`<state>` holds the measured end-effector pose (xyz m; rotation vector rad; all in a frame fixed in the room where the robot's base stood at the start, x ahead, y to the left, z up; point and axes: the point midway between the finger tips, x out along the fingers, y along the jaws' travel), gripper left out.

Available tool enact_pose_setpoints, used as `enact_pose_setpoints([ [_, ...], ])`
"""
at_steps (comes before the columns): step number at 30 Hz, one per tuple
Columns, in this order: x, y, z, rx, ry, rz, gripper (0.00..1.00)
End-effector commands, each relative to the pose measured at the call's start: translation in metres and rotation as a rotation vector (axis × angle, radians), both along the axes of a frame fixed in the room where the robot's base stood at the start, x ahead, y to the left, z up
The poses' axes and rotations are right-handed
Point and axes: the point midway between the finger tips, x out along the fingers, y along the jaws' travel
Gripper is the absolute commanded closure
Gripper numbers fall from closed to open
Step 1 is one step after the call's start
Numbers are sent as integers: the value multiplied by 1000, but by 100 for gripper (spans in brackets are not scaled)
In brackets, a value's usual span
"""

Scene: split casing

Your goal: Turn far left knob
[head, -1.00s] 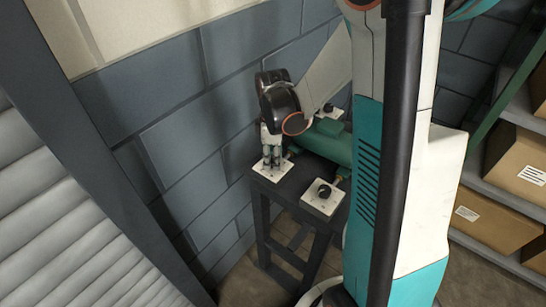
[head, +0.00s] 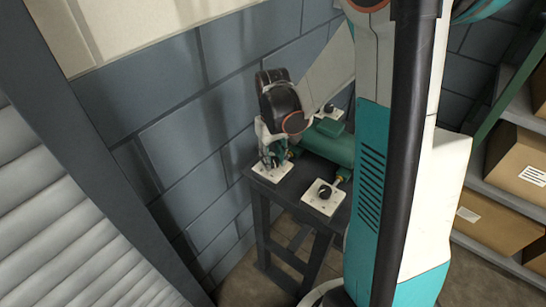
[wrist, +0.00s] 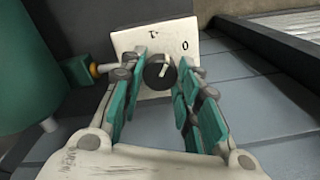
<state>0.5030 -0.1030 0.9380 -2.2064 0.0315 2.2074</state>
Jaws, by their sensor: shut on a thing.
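A black round knob (wrist: 158,73) with a pale pointer mark sits on a white square plate (wrist: 130,40) in the wrist view. My gripper (wrist: 162,66) has its two green-padded fingers on either side of this knob and is shut on it. In the head view my gripper (head: 270,157) reaches down to the left white plate (head: 268,177) on the dark stand, and its fingers hide the knob there. A second black knob (head: 325,192) on a white plate is at the near right of the stand, and another knob (head: 329,108) is at the back, partly behind my arm.
A green cylindrical casing (head: 328,146) lies on the dark stand (head: 290,188) between the plates. A blue-grey block wall (head: 185,135) is close behind and left. A shelf with cardboard boxes (head: 520,165) stands at the right. A ribbed shutter (head: 60,220) is at the left.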

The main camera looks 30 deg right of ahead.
Motion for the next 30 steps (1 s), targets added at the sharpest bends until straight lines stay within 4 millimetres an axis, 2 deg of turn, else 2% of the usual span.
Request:
enact_pose_setpoints([
  [30,1,0,0,1,-2,-965,94],
])
